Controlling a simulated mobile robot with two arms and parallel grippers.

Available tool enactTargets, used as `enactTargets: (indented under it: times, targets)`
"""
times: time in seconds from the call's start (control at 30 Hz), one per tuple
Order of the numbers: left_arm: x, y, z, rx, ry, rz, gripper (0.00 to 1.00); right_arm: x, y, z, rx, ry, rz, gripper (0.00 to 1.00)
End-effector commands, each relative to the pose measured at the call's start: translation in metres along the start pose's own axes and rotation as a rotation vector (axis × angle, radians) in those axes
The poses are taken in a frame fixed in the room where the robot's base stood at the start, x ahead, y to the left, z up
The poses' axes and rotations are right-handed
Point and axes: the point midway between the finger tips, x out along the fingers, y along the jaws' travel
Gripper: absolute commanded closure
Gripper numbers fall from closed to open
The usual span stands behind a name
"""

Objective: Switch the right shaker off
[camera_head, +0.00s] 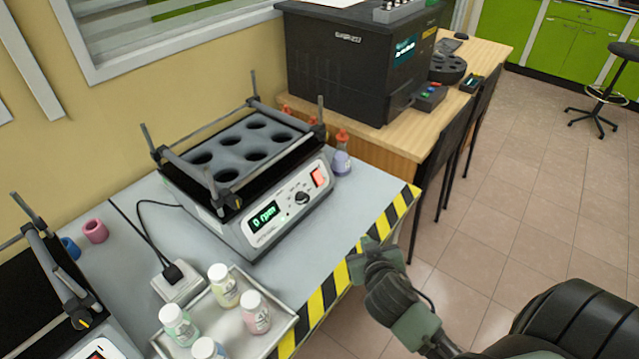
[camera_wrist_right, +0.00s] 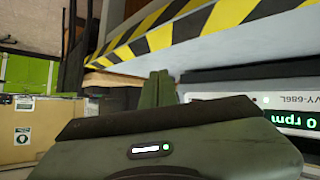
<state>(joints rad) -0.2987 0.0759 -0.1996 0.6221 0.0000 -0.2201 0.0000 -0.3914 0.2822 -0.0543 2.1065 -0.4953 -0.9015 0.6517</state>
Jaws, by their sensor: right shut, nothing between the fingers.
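The right shaker (camera_head: 232,228) stands on the grey bench in the head view, with a black rack of round holes on top. Its green display (camera_head: 264,216) reads 0 rpm. A black knob (camera_head: 302,198) and a red rocker switch (camera_head: 319,176) sit right of the display. My right gripper (camera_head: 366,248) is beside the bench's striped front edge, apart from the shaker and empty. In the right wrist view its fingers (camera_wrist_right: 158,86) are together, and part of a shaker front (camera_wrist_right: 270,118) with a 0 rpm display shows at the right. My left gripper is out of view.
A second shaker (camera_head: 62,285) is partly visible at lower left. A white tray (camera_head: 283,329) with several capped bottles lies on the near bench. A red-capped flask (camera_head: 342,160) stands close right of the shaker. A power strip (camera_head: 180,284) lies behind the tray.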

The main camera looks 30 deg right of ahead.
Motion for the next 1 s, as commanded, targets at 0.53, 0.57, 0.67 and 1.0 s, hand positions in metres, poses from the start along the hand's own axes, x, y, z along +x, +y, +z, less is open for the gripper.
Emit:
enactTargets:
  times: [0.53, 0.57, 0.67, 1.0]
  targets:
    - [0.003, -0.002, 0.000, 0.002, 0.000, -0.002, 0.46, 0.056, 0.017, -0.138, 0.025, 0.558, -0.178, 1.00]
    - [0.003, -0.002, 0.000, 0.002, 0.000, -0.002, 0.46, 0.057, 0.017, -0.139, 0.024, 0.561, -0.184, 1.00]
    - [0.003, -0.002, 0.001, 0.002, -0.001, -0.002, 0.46, 0.057, 0.016, -0.140, 0.024, 0.565, -0.191, 1.00]
    - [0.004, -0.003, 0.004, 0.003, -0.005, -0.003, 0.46, 0.059, 0.013, -0.138, 0.025, 0.563, -0.190, 1.00]
